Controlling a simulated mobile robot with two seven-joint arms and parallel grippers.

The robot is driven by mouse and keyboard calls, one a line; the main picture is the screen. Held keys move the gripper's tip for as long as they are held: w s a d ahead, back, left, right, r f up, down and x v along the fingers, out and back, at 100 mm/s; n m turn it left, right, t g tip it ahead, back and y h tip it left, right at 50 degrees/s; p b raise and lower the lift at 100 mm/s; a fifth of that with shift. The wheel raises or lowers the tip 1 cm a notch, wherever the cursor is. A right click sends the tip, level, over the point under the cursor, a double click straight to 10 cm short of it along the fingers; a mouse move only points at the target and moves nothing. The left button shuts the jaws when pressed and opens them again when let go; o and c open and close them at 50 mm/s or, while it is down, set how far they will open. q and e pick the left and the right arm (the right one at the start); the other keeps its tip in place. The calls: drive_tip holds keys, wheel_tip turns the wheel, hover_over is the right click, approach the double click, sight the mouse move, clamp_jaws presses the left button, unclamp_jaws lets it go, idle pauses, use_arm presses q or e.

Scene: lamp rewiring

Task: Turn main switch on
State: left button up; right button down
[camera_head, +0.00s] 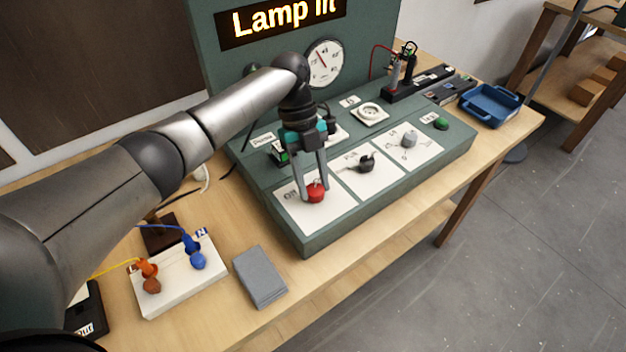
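A red rotary knob (316,193) sits on the leftmost white card of the green sloped console (300,240). I cannot read which control is labelled the main switch. My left gripper (318,195) points down at the red knob, with one fingertip on each side of it. Whether the fingers press on the knob is too small to tell. A black knob (366,163) and a grey knob (409,139) sit on the cards to the right. The display (285,20) above the console reads "Lamp lit". My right gripper is not in view.
A round gauge (324,63) is on the back panel. A green button (440,123) and a blue tray (489,106) are at the right. A white board with orange and blue plugs (185,281) and a grey block (260,276) lie at the front left.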

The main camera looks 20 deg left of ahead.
use_arm(q)
drive_tip(key=o, duration=0.5)
drive_tip(key=shift+c, duration=0.2)
drive_tip(key=v, duration=1.5)
